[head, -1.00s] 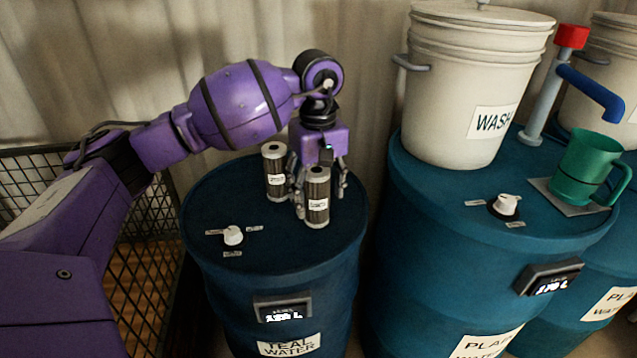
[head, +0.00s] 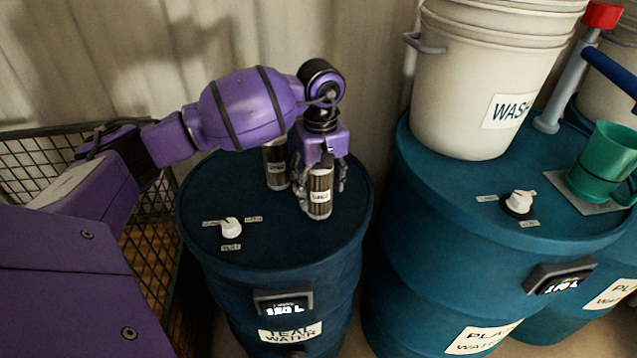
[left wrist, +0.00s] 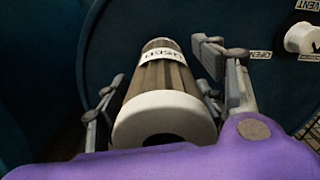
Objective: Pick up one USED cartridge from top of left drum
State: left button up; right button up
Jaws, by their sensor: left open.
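Two cylindrical cartridges with pale ends and white labels stand on top of the left drum (head: 205,190). The front cartridge (head: 319,194) is upright. In the left wrist view a cartridge (left wrist: 168,100) with a label reading USED lies between the open fingers of my left gripper (left wrist: 165,85). A gap shows at the right finger; contact at the left is unclear. My right gripper is not in view.
A white knob (head: 231,228) sits on the left drum's top. A wire cage (head: 150,255) stands left of the drum. To the right, another teal drum (head: 440,205) carries a WASH bucket (head: 490,85), a white knob (head: 519,201) and a green jug (head: 603,160).

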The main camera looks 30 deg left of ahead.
pick_arm(q)
jog(key=shift+f, duration=0.65)
jog(key=c, duration=1.4)
jog(key=shift+c, duration=0.3)
jog(key=shift+r, duration=0.15)
